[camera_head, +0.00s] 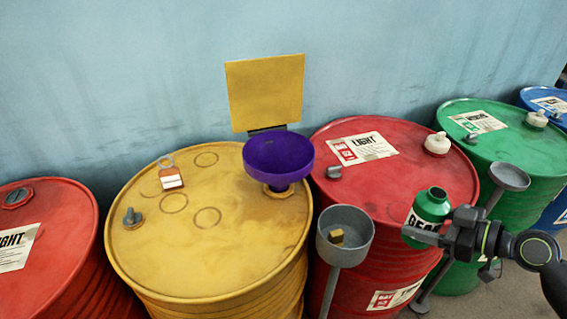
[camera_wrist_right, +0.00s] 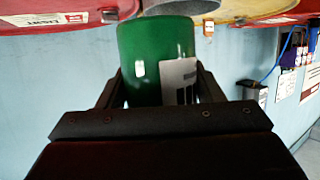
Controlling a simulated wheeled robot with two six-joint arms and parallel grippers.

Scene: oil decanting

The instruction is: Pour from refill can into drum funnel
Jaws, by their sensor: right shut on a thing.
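A green refill can (camera_head: 432,207) with a white label and a dark open mouth is held upright in my right gripper (camera_head: 425,235), above the front of the red drum. It also fills the middle of the right wrist view (camera_wrist_right: 157,60), between the two fingers. The purple funnel (camera_head: 278,158) stands at the right side of the yellow drum's top (camera_head: 180,245). The can is apart from the funnel, to its right and nearer to me. My left gripper is in neither view.
A grey cup on a post (camera_head: 345,245) with a small yellow block (camera_head: 336,236) stands between can and funnel. A second grey cup (camera_head: 509,177) is behind my right wrist. A yellow panel (camera_head: 265,92) rises behind the funnel. A red drum (camera_head: 400,185) lies beneath the can.

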